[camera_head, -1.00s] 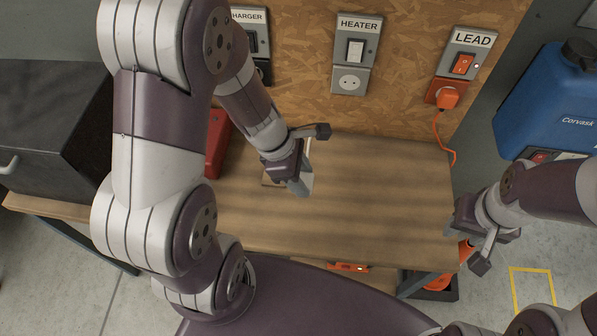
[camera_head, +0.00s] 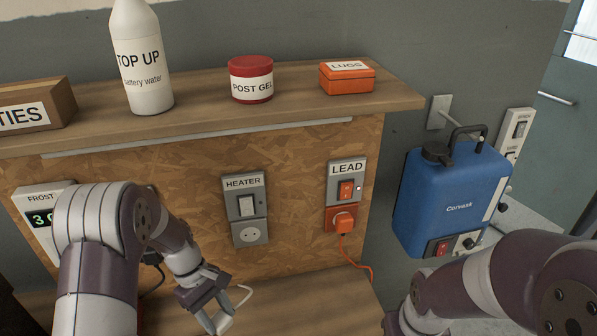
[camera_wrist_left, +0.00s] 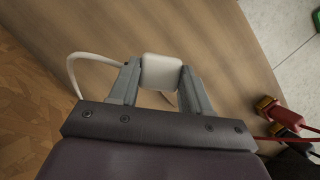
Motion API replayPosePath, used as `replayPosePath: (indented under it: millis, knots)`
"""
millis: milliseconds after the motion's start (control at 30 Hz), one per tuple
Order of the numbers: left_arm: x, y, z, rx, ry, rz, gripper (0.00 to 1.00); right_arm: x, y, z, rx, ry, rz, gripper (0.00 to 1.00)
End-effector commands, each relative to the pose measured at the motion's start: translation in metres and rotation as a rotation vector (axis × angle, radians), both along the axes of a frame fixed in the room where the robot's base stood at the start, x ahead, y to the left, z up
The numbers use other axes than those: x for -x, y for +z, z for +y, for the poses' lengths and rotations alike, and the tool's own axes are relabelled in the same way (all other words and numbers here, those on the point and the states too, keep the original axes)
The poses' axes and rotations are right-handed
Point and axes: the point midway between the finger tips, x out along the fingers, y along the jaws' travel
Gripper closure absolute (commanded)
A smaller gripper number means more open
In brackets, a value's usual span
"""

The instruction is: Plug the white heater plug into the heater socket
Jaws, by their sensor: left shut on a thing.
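The white heater plug (camera_wrist_left: 162,72) is between the two fingers of my left gripper (camera_wrist_left: 157,85) in the left wrist view, with its white cable curving off to the left. In the head view my left gripper (camera_head: 222,312) is low at the bottom, shut on the plug (camera_head: 224,323), which shows only in part. The heater socket (camera_head: 249,233) is a round, empty outlet on a grey plate on the chipboard, under the HEATER label and a switch. The gripper is below and in front of it, apart from it. My right arm shows at the lower right; its gripper is out of view.
An orange plug (camera_head: 343,222) sits in the LEAD socket to the right, its cord hanging down. A shelf (camera_head: 210,113) with a bottle, a jar and boxes runs above. A blue tank (camera_head: 452,205) hangs at the right. The bench (camera_head: 330,302) below is mostly clear.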

Motion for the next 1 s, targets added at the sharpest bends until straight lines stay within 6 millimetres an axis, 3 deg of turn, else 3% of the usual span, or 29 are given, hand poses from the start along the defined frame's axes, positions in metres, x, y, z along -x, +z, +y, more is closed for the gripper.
replayPosePath:
  millis: [100, 233, 533, 733, 1000]
  knots:
    - [-0.01, -0.026, 0.011, 0.001, -0.045, 0.004, 0.94, 0.0, 0.0, 0.0, 0.0, 0.0, 0.0, 0.57]
    - [-0.006, -0.04, 0.011, 0.001, -0.039, 0.002, 0.94, 0.0, 0.0, 0.0, 0.0, 0.0, 0.0, 0.57]
    - [-0.005, -0.043, 0.011, 0.001, -0.04, -0.001, 0.94, 0.0, 0.0, 0.0, 0.0, 0.0, 0.0, 0.57]
    - [-0.005, -0.043, 0.011, 0.002, -0.421, 0.001, 0.94, 0.0, 0.0, 0.0, 0.0, 0.0, 0.0, 0.57]
    - [-0.004, -0.042, 0.011, 0.001, -0.437, 0.0, 0.94, 0.0, 0.0, 0.0, 0.0, 0.0, 0.0, 0.57]
